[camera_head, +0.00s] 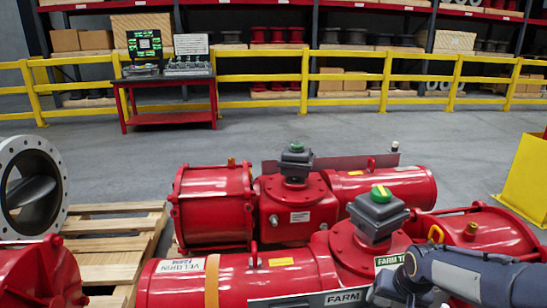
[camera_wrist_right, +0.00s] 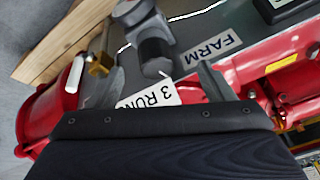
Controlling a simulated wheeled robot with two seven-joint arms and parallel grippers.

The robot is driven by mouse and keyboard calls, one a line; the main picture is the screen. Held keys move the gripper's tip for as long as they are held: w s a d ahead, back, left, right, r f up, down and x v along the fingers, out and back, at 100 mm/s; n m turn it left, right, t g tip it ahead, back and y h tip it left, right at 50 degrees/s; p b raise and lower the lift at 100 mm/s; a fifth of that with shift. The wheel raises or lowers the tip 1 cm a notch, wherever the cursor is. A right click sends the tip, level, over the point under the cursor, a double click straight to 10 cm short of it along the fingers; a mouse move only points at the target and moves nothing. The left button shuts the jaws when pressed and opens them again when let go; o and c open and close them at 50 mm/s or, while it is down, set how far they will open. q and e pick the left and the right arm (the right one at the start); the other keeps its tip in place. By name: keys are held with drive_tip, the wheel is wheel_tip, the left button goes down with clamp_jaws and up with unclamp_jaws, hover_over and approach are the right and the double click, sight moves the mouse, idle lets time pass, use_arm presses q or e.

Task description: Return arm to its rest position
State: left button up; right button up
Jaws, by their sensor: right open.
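My right arm (camera_head: 455,275) comes in at the lower right of the head view, dark blue-grey, in front of the nearer red valve actuator (camera_head: 285,275). My right gripper (camera_wrist_right: 161,72) is open in the right wrist view, with its two grey fingers spread. Between and beyond the fingers are a grey part with a black end (camera_wrist_right: 155,52) and a white label reading "3 RUN" (camera_wrist_right: 150,97). I cannot tell whether the fingers touch anything. No held object shows. My left gripper is in neither view.
A second red actuator (camera_head: 215,205) lies behind the nearer one. A wooden pallet (camera_head: 105,265) and a grey flanged valve (camera_head: 30,185) are at left. A yellow stand (camera_head: 525,185) is at right. Open floor lies behind.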

drive_tip(key=s+a+r+n+t+y, duration=0.1)
drive_tip(key=s+a+r, duration=0.15)
drive_tip(key=s, duration=0.55)
drive_tip(key=s+a+r+n+y, duration=0.15)
drive_tip(key=s+a, duration=0.25)
drive_tip(key=s, duration=0.4)
drive_tip(key=s+a+r+t+y, duration=0.1)
drive_tip(key=s+a+r, duration=0.15)
drive_tip(key=s, duration=0.45)
wheel_tip(320, 180, up, 31)
drive_tip(key=p, duration=3.1)
drive_tip(key=shift+a+g+p, duration=0.3)
drive_tip(key=shift+f, duration=0.15)
